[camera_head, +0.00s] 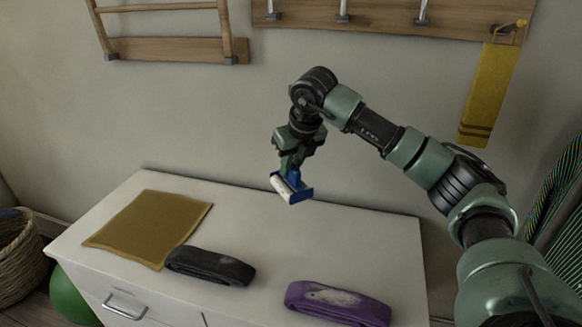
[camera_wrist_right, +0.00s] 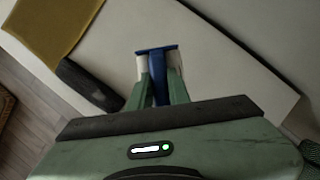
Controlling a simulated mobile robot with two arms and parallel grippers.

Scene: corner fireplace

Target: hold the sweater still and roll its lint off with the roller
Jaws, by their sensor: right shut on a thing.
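My right gripper (camera_head: 290,168) is shut on the blue handle of the lint roller (camera_head: 284,187), which has a white roll. It holds the roller up above the back of the white cabinet top. In the right wrist view the blue roller frame (camera_wrist_right: 157,50) sits between the green fingers (camera_wrist_right: 160,88). A purple folded garment (camera_head: 315,302) with a pale lint patch lies at the front of the top. A black folded garment (camera_head: 209,265) with a fainter grey patch lies left of it. I cannot tell which one is the sweater. My left gripper is out of view.
A flat mustard cloth (camera_head: 150,226) lies on the left of the white cabinet top (camera_head: 378,240), touching or close to the black garment. The top's right and back are clear. A wooden hook rail with a yellow cloth (camera_head: 490,90) hangs above. A wicker basket (camera_head: 18,262) stands left.

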